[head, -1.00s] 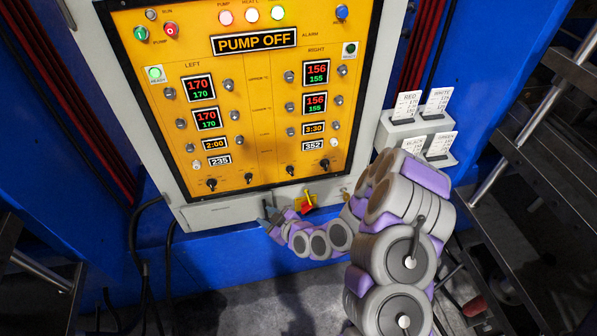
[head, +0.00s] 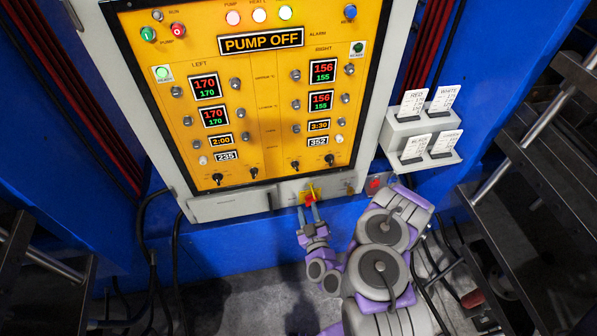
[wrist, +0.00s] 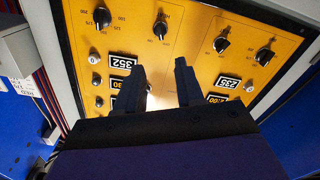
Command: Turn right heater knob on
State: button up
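The yellow control panel (head: 262,110) has a row of black rotary knobs along its bottom. Two sit under the right column, one further left (head: 295,165) and one further right (head: 328,159); their labels are too small to read in the head view. The wrist view shows the row upside down, with the same two knobs, outer (wrist: 102,17) and inner (wrist: 160,30), at the upper left. My gripper (head: 309,204) is open and empty, below these knobs, with its fingers pointing up. In the wrist view my gripper (wrist: 161,66) shows a clear gap between its fingers, apart from any knob.
A red and yellow switch (head: 310,193) is on the grey lower strip, right at my fingertips in the head view. Card holders (head: 421,132) are on the right of the panel. Metal stairs (head: 530,190) stand at the far right. Cables hang at the lower left.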

aim_at(296, 166)
jog(key=b+x, duration=0.3)
jog(key=x, duration=1.3)
jog(key=shift+w+a, duration=0.2)
jog(key=shift+w, duration=0.1)
jog(key=shift+c, duration=0.3)
grip_shut()
